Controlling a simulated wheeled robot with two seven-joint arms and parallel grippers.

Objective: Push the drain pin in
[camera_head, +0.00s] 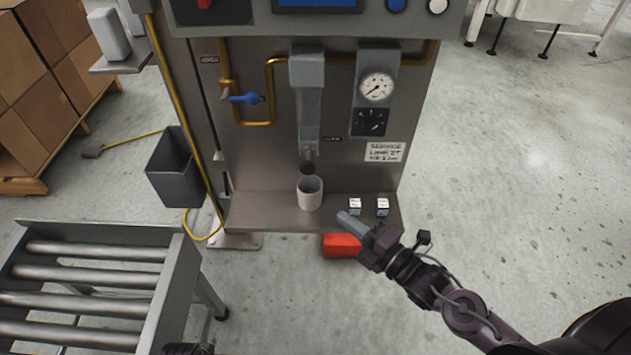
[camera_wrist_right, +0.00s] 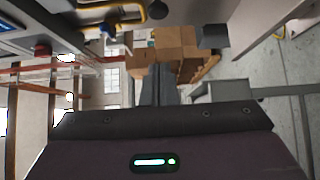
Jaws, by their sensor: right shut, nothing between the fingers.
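A grey vertical housing (camera_head: 308,105) is mounted on the machine's front panel. A dark round end piece (camera_head: 307,167) hangs at its bottom; a separate drain pin cannot be made out. A pale cup (camera_head: 310,194) stands upright on the shelf just below this end piece. My right gripper (camera_head: 347,220) is shut and empty, at the shelf's front edge, right of and lower in the picture than the cup, apart from the end piece. Its closed fingers also show in the right wrist view (camera_wrist_right: 159,85).
A blue-handled valve (camera_head: 245,98) and a gauge (camera_head: 376,87) flank the housing.

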